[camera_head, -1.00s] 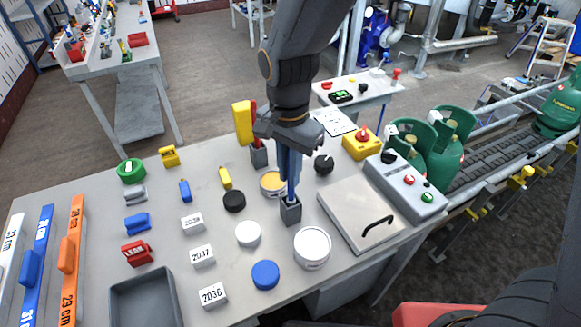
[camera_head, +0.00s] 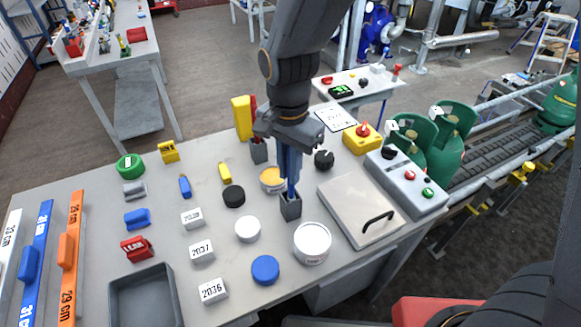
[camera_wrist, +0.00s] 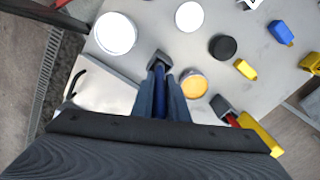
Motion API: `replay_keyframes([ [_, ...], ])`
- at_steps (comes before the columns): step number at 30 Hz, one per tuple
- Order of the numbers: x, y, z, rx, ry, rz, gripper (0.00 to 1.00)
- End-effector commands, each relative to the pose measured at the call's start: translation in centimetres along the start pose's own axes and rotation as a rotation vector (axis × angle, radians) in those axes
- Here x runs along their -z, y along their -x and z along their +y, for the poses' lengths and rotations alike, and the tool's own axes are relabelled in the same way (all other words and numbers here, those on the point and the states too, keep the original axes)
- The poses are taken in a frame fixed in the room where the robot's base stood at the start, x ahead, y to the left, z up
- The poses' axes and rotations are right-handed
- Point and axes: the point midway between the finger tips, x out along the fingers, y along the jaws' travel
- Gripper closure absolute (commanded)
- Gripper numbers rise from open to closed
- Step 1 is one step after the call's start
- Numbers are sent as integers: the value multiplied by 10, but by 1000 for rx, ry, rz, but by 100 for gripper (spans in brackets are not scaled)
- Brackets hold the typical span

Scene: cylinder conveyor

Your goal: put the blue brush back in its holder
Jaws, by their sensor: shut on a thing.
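My gripper (camera_head: 289,160) points down over the table, shut on the blue brush (camera_head: 291,189). Only a narrow blue length of the brush shows below and between the fingers; it also shows in the wrist view (camera_wrist: 159,102) between the two fingers (camera_wrist: 160,92). The grey square holder (camera_head: 291,208) stands upright on the table directly below. The lower end of the brush is at the holder's opening and appears to be inside it. How deep it sits is hidden. The holder also shows in the wrist view (camera_wrist: 159,59) just beyond the fingertips.
A black knob (camera_head: 324,159) is to the right.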

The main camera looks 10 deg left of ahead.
Motion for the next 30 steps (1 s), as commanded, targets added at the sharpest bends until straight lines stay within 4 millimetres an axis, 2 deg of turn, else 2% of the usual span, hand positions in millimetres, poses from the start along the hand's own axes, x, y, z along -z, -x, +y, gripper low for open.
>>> replay_keyframes([
  [8,0,-6,0,-1,0,0,100],
  [9,0,-5,0,0,0,0,80],
  [12,0,-5,0,0,0,0,64],
  [23,0,0,-1,2,0,1,64],
  [30,1,32,-1,4,0,2,64],
])
